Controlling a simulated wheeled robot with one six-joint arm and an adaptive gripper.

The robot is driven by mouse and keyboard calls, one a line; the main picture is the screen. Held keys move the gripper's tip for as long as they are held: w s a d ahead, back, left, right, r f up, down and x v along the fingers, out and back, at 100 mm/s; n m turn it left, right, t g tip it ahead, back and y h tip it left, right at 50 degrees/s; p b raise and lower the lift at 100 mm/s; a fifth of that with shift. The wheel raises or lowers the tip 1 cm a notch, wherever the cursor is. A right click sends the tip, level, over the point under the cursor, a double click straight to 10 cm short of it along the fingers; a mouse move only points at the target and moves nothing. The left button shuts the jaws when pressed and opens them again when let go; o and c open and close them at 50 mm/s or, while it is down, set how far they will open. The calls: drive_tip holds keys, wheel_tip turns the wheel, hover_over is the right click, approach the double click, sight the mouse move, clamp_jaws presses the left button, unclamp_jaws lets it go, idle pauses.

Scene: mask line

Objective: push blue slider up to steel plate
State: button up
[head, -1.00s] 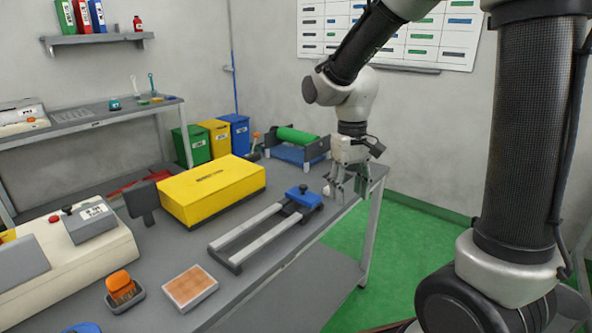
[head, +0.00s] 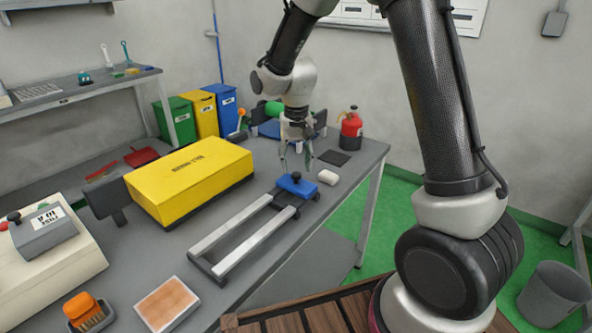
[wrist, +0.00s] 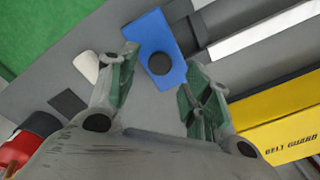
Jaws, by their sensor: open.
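The blue slider (head: 297,187), a flat block with a dark round knob, sits at the far end of two pale parallel rails (head: 240,236). It also shows in the wrist view (wrist: 152,45), its knob ahead of and between my fingertips. My gripper (head: 297,168) is open and empty, fingers pointing down, just above or behind the slider. Its two greenish fingers also show in the wrist view (wrist: 163,68); I cannot tell whether they touch the slider. A dark crossbar (head: 204,268) joins the rails' near end. I cannot tell which part is the steel plate.
A yellow belt guard box (head: 190,180) stands left of the rails. A white rounded piece (head: 328,177), a dark flat square (head: 333,157) and a red container (head: 351,130) are right of the slider. A green roller (head: 274,109) stands behind my gripper.

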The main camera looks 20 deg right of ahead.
sight(296, 174)
drive_tip(key=shift+f, duration=1.55)
clamp_jaws()
drive_tip(key=s+a, duration=0.9)
drive_tip(key=a, duration=0.3)
drive_tip(key=s+a, duration=0.9)
drive_tip(key=a, duration=0.4)
drive_tip(key=shift+s+a, duration=0.2)
drive_tip(key=shift+s, duration=0.05)
unclamp_jaws()
drive_tip(key=shift+s+a, duration=0.1)
drive_tip(key=shift+a, duration=0.05)
